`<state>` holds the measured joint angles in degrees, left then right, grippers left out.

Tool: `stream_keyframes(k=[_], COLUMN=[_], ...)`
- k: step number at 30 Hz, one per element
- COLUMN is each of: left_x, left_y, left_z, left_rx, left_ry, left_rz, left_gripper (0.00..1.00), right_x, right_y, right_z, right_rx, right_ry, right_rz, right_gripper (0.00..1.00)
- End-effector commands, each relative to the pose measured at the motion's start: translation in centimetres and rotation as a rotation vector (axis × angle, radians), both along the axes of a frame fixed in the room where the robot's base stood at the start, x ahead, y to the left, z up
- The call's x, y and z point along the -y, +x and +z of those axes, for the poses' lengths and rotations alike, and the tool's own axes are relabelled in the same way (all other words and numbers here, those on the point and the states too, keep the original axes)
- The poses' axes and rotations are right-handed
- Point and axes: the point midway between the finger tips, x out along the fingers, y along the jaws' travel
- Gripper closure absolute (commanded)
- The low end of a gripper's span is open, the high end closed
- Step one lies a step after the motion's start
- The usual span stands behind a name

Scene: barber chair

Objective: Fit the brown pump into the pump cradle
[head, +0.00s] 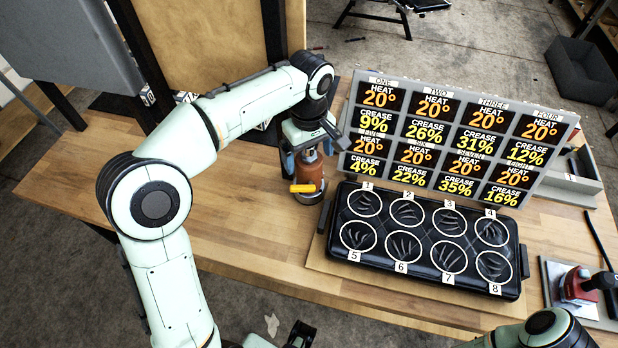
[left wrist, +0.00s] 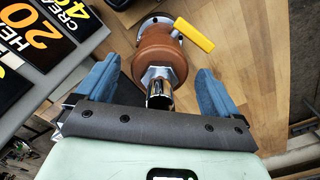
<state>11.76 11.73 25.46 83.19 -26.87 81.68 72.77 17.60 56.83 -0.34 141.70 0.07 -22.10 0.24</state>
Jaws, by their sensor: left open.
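The brown pump (head: 309,172) stands upright on the wooden bench, left of the sign board. It has a yellow lever (head: 303,188) and a round grey metal flange at its base. In the left wrist view the brown pump (left wrist: 160,52) shows with a silver hex neck and its yellow lever (left wrist: 195,35). My left gripper (head: 308,150) is open above the pump. Its blue fingers (left wrist: 155,88) are on either side of the neck, with gaps visible on both sides. I cannot pick out the pump cradle for certain. My right gripper is not clearly in view.
A black numbered tray (head: 428,270) lies right of the pump. Behind it leans a display board (head: 445,140) with heat and crease figures. A red device (head: 577,284) on a metal plate and a grey open box (head: 572,185) are farther right. The bench left of the pump is bare.

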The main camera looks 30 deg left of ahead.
Motion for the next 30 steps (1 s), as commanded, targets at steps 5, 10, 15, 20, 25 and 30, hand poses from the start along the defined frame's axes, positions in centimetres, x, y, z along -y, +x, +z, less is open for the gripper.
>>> stream_keyframes(k=[5, 10, 15, 20, 25, 30], left_x=[0.0, 0.0, 0.1, 0.1, 0.1, 0.1], left_y=[0.0, 0.0, 0.1, 0.1, 0.1, 0.1], left_z=[0.1, 0.1, 0.3, 0.3, 0.5, 1.5], left_rx=[0.000, 0.000, 0.005, 0.005, 0.005, 0.008], left_ry=[0.000, 0.000, -0.001, -0.001, -0.001, -0.001], left_rz=[0.000, 0.000, 0.000, 0.000, -0.001, -0.001], left_gripper=[0.15, 0.70, 1.00, 1.00, 1.00, 1.00], right_x=[0.0, 0.0, 0.0, 0.0, 0.0, 0.0], right_y=[0.0, 0.0, 0.0, 0.0, 0.0, 0.1], right_z=[0.0, 0.0, 0.0, 0.1, 0.1, 0.3], right_rx=[0.000, 0.000, 0.000, 0.000, 0.000, 0.002], right_ry=[0.000, 0.000, 0.000, 0.000, 0.000, 0.001], right_rz=[0.000, 0.000, 0.000, 0.000, 0.000, 0.000], right_gripper=[0.10, 0.10, 0.10, 0.10, 0.10, 0.10])
